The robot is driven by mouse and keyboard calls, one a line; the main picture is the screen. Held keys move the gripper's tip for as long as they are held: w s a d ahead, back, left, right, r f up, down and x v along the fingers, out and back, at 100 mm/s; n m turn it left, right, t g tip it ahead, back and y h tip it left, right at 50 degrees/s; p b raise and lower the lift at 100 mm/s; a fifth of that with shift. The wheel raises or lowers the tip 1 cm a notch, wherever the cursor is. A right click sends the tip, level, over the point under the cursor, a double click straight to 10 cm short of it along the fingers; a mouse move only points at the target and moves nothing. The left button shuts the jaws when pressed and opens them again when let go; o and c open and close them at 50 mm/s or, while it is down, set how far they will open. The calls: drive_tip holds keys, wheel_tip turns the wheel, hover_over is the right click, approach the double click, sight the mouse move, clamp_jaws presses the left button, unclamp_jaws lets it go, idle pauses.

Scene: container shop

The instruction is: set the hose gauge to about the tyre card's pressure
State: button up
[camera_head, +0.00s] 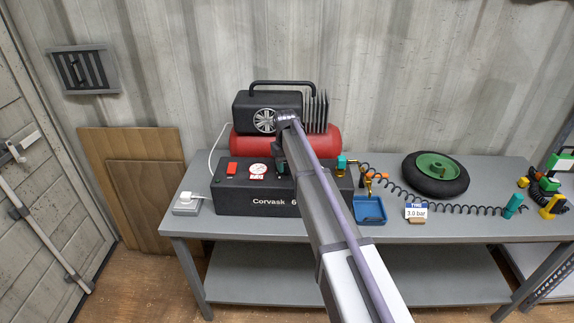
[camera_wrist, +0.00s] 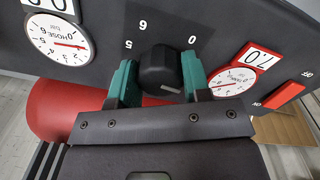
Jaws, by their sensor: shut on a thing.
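My gripper (camera_wrist: 158,80) has its green jaws shut on the black regulator knob (camera_wrist: 160,68) on the compressor's front panel. Numbers 0, 5 and 6 show on the panel near the knob. In the wrist view the picture is turned upside down. The hose gauge (camera_wrist: 55,35) is a round white dial with a red needle pointing right in the picture; the display above it is cut off by the frame edge. The other gauge (camera_wrist: 232,82) sits beside a display (camera_wrist: 257,55) reading 7.0. The tyre card (camera_head: 416,211) reads 3.0 bar. In the head view my arm hides the knob and hose gauge.
The black Corvask compressor (camera_head: 245,201) stands on the grey bench (camera_head: 440,230), with a red tank (camera_head: 330,139) behind. A coiled hose (camera_head: 465,208), a blue tray (camera_head: 369,221) and a tyre with green hub (camera_head: 436,172) lie to the right. A red switch (camera_wrist: 286,95) is near the knob.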

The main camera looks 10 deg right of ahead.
drive_tip(key=m, duration=0.4)
drive_tip(key=shift+m, duration=0.3)
drive_tip(key=m, duration=0.3)
drive_tip(key=shift+m, duration=0.4)
drive_tip(key=m, duration=0.4)
drive_tip(key=shift+a+g, duration=0.1)
drive_tip(key=shift+g, duration=0.2)
drive_tip(key=shift+m, duration=1.8)
drive_tip(key=o, duration=0.9)
drive_tip(key=shift+w, duration=0.1)
drive_tip(key=shift+o, duration=0.2)
